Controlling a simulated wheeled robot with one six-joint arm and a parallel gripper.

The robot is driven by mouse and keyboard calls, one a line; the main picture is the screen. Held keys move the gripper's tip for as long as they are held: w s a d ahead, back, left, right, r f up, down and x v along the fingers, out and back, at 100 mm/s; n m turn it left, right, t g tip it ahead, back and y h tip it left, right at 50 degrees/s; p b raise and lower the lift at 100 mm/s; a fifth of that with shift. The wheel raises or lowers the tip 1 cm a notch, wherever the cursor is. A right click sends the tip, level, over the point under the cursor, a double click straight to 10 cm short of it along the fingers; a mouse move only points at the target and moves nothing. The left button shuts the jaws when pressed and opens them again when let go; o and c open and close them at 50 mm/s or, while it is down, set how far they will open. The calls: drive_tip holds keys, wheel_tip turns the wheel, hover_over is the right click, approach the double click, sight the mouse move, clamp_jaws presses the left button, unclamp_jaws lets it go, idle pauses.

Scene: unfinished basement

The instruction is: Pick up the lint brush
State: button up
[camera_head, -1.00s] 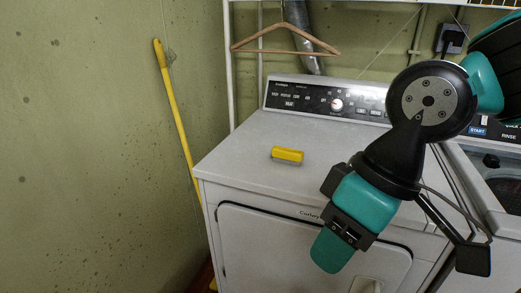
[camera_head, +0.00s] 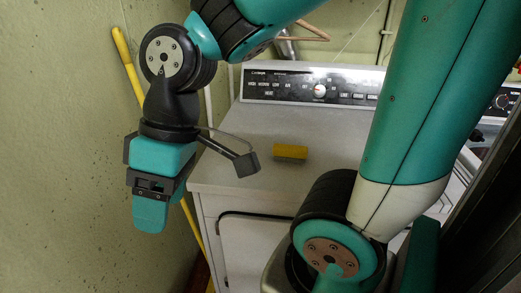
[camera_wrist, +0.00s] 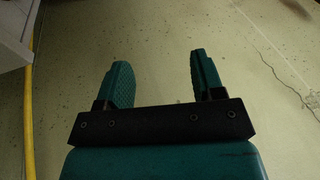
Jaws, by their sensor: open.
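The lint brush (camera_head: 290,152), a small block with a yellow top and a greyish lower side, lies on top of the white dryer (camera_head: 262,180). My gripper (camera_head: 150,215) hangs to the left of the dryer in the head view, pointing down, apart from the brush. In the wrist view my gripper (camera_wrist: 158,80) shows two teal fingers spread wide with nothing between them. The brush is not visible in the wrist view.
A yellow pole (camera_head: 128,68) leans on the green wall (camera_head: 50,150) at left; it also shows in the wrist view (camera_wrist: 28,120). A wooden hanger (camera_head: 312,32) hangs behind the dryer. The dryer top around the brush is mostly clear.

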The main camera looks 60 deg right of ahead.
drive_tip(key=w+d+r+t+p, duration=0.1)
drive_tip(key=w+d, duration=0.5)
drive_tip(key=d, duration=0.3)
drive_tip(key=m+t+h+p, duration=0.2)
drive_tip(key=p, duration=0.1)
hover_over(292, 147)
drive_tip(key=s+d, duration=0.2)
drive_tip(key=s, duration=0.2)
drive_tip(key=shift+t, duration=0.3)
drive_tip(key=x, duration=0.3)
drive_tip(key=p+x, duration=0.1)
drive_tip(key=x, duration=0.3)
drive_tip(key=s+d+x, duration=0.1)
drive_tip(key=x, duration=0.2)
drive_tip(key=shift+w+f+p, duration=0.15)
drive_tip(key=shift+f+p, duration=0.15)
drive_tip(key=shift+f, duration=0.25)
drive_tip(key=p+x, duration=0.1)
drive_tip(key=x, duration=0.4)
drive_tip(key=shift+a+f, duration=0.1)
drive_tip(key=shift+f, duration=0.45)
drive_tip(key=shift+f, duration=0.25)
